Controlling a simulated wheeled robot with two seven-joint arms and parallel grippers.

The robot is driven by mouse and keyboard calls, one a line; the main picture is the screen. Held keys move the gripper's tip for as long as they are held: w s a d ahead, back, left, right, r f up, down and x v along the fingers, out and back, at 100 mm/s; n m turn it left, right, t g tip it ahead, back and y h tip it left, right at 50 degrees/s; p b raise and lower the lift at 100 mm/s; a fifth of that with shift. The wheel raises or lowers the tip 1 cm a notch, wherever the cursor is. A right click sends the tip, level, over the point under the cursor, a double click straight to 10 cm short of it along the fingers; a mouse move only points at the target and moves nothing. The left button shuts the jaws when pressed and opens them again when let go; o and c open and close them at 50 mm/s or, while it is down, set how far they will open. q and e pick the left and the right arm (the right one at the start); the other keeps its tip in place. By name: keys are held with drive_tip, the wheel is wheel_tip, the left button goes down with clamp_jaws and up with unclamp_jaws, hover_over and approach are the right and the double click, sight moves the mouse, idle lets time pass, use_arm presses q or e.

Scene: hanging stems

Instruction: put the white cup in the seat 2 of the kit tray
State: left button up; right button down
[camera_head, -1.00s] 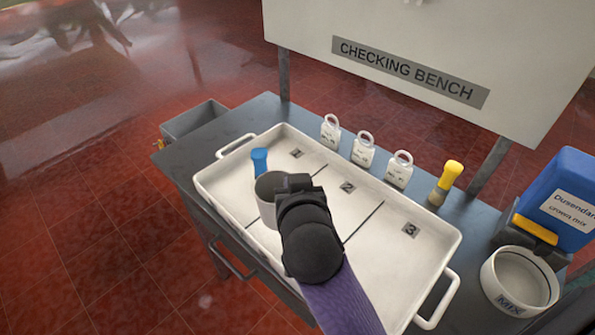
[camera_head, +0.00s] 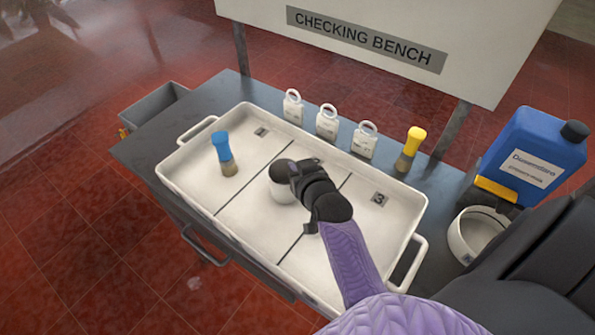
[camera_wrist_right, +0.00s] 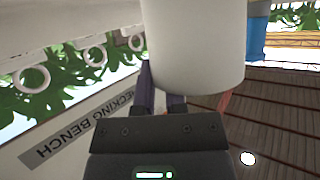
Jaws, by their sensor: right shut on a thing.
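The white cup (camera_head: 284,188) is over the middle section of the white kit tray (camera_head: 178,171), between the two dividing lines. This section is seat 2, lying between the sections marked 1 and 3; its own number is hidden behind the cup and my arm. My right gripper (camera_head: 297,176) is shut on the cup's upper right side. In the right wrist view the cup (camera_wrist_right: 195,45) fills the space between the fingers. I cannot tell whether its base touches the tray. My left gripper is not in view.
A blue jug (camera_head: 530,155) and a white bowl (camera_head: 462,240) are at the right. Seat 3 looks clear.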

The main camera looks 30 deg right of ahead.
drive_tip(key=c, duration=0.7)
unclamp_jaws()
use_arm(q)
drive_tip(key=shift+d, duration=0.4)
use_arm(e)
drive_tip(key=shift+o, duration=0.2)
use_arm(q)
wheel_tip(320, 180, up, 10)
drive_tip(key=p, duration=0.9)
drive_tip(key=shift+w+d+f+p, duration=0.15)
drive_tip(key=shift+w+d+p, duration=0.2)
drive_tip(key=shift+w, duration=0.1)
use_arm(e)
drive_tip(key=v, duration=1.2)
drive_tip(key=shift+r, duration=0.15)
